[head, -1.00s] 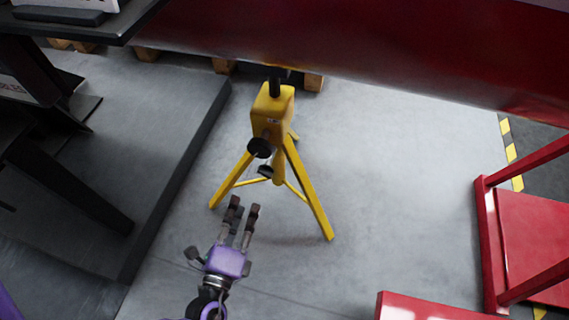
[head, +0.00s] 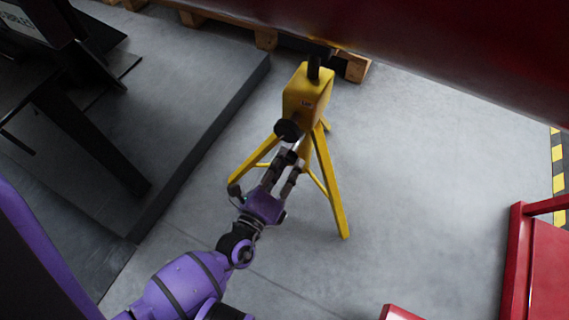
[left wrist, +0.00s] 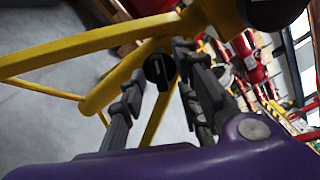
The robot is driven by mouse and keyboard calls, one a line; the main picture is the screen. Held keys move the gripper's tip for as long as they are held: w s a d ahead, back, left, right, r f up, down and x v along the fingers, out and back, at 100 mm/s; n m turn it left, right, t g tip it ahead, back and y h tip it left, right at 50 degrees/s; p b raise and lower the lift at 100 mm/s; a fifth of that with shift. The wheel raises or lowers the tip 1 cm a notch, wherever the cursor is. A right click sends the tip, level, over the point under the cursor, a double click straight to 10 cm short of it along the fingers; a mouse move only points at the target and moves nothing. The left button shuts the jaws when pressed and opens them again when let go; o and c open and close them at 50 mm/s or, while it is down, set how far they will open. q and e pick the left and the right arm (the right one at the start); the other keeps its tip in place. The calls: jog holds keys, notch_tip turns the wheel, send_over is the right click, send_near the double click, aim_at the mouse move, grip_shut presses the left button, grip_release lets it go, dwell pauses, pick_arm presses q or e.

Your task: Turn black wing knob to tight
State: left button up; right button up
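A yellow stand (head: 305,95) on splayed legs carries a black round part (head: 289,130) on its front, with a smaller black wing knob (head: 291,157) below it. In the left wrist view the wing knob (left wrist: 159,70) shows a pale line across its face. My left gripper (head: 284,168) is at the stand, its fingers pointing at the wing knob. In the left wrist view the fingers (left wrist: 160,75) are apart, with the knob showing in the gap between them. I cannot tell whether they touch it. My right gripper is not in view.
A grey platform with a dark edge (head: 205,135) lies left of the stand. Wooden pallet blocks (head: 350,68) and a large red body (head: 450,50) are behind it. A red frame (head: 540,265) stands at right. The floor right of the stand is clear.

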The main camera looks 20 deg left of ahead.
pick_arm(q)
grip_shut()
jog(key=shift+m, duration=0.4)
jog(key=m+p, duration=0.1)
jog(key=m, duration=0.4)
jog(key=shift+m, duration=0.3)
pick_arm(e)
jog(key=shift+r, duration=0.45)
pick_arm(q)
jog(key=m+p, duration=0.1)
jog(key=m, duration=0.3)
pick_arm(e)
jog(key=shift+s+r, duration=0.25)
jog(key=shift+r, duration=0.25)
pick_arm(q)
jog(key=shift+m, duration=0.7)
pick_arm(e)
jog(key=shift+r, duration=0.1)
pick_arm(q)
jog(key=shift+f, duration=0.1)
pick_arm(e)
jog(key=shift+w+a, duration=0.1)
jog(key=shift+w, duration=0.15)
